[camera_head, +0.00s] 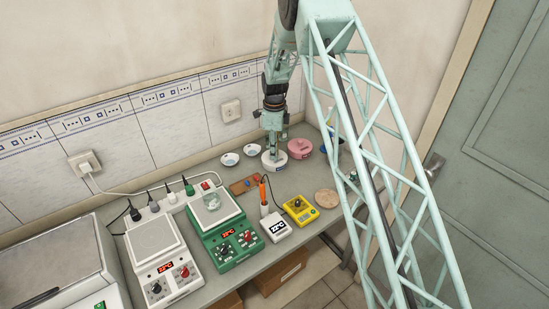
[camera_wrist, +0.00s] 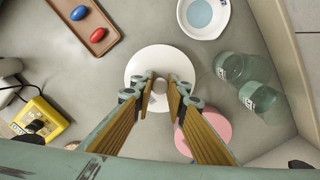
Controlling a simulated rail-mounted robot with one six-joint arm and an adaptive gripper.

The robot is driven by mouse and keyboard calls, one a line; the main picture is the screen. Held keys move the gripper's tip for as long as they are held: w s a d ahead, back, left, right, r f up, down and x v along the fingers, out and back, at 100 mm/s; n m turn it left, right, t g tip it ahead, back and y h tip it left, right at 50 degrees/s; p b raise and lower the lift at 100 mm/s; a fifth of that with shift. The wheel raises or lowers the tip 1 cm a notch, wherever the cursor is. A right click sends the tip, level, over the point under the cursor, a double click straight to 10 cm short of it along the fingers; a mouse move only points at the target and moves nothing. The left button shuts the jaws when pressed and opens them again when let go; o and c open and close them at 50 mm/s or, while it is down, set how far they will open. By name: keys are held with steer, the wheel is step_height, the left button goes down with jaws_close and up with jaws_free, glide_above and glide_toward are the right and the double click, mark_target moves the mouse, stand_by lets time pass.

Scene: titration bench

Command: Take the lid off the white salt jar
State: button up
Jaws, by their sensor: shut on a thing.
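The white salt jar (camera_head: 274,162) stands toward the far end of the bench, directly below my gripper (camera_head: 273,150) in the head view. In the wrist view its round white lid (camera_wrist: 145,62) lies between and beyond the fingertips. My gripper (camera_wrist: 160,88) points down with its two fingers close around the small knob at the lid's middle, and is shut on it. The lid appears to be at the jar; whether there is a gap between them cannot be told. The jar's body is hidden under the lid in the wrist view.
A pink jar (camera_head: 299,148) stands close to the right of the white one. Glass bottles (camera_wrist: 230,66) stand nearby in the wrist view. A brown tray (camera_wrist: 98,36) holds a red and a blue piece.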

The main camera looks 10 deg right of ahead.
steer(key=shift+s+f, duration=0.35)
steer(key=shift+s, duration=0.05)
steer(key=shift+w+r, duration=0.15)
steer(key=shift+r, duration=0.8)
steer(key=shift+w+r, duration=0.1)
steer(key=shift+r, duration=0.8)
steer(key=s+a+b, duration=0.1)
steer(key=s+a, duration=0.2)
steer(key=s, duration=0.4)
steer(key=s+a+r, duration=0.1)
steer(key=s+a, duration=0.2)
steer(key=s, duration=0.4)
steer(key=shift+s+r+b, duration=0.3)
steer(key=shift+s+b, duration=0.1)
steer(key=shift+w+d, duration=0.1)
steer(key=shift+d, duration=0.05)
